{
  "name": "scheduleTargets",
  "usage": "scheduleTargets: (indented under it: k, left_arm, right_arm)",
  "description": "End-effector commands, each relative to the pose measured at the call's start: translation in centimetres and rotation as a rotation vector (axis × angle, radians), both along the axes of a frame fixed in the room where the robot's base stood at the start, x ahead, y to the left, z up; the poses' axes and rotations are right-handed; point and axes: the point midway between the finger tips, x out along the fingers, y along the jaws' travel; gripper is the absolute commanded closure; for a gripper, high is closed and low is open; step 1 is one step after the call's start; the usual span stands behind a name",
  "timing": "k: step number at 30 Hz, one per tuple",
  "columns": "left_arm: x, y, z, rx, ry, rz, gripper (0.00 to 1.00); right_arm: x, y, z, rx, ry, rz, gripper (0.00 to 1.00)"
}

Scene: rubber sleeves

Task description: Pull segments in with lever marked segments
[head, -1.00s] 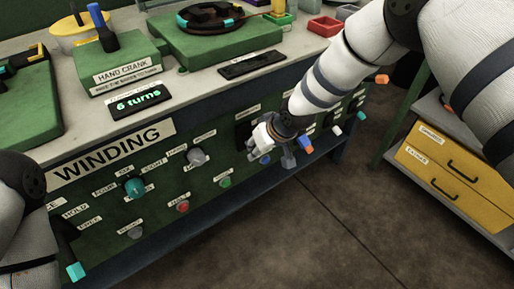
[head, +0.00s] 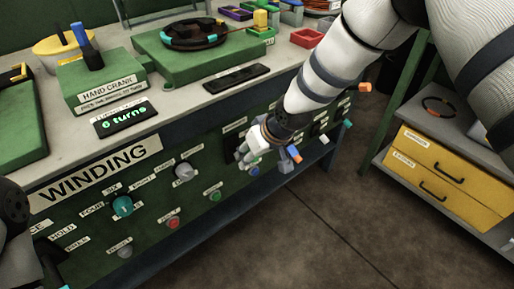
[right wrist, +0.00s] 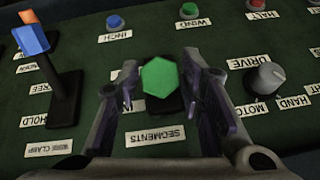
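The segments lever has a green hexagonal knob (right wrist: 160,77) on a dark upright base. The SEGMENTS label (right wrist: 155,138) sits beside it, upside down in the right wrist view. My right gripper (right wrist: 163,92) is open, with one finger on each side of the knob and a visible gap to both. In the head view my right gripper (head: 258,148) is at the front panel (head: 150,205) of the winding bench and hides the lever. Of my left arm, only dark and pale parts show at the lower left edge; its fingers cannot be seen.
A wire clamp lever with a blue and orange handle (right wrist: 32,38) stands close beside my right gripper. A grey drive knob (right wrist: 264,78), a blue button (right wrist: 113,21) and a green button (right wrist: 191,12) are nearby. A yellow drawer unit (head: 450,175) stands at the right; the floor between is clear.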

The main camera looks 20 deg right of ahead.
Motion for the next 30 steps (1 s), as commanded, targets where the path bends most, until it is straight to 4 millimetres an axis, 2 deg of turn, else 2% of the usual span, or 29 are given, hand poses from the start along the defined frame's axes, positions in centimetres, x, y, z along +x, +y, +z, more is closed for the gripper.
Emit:
scheduleTargets:
  k: [3,6,10,30]
  left_arm:
    - [0.0,0.0,0.0,0.0,0.0,0.0,0.69]
    - [0.0,0.0,0.0,0.0,0.0,0.0,0.69]
    - [0.0,0.0,0.0,0.0,0.0,0.0,0.69]
    - [0.0,0.0,0.0,0.0,0.0,0.0,0.69]
  right_arm:
    - [-1.4,-0.8,3.1,0.0,-0.003,0.0,0.65]
    - [-2.4,-1.4,5.1,0.0,-0.003,-0.001,0.65]
    - [-3.2,-1.9,6.7,0.0,-0.001,-0.001,0.65]
    - [-3.6,-2.1,7.2,-0.002,0.001,0.001,0.65]
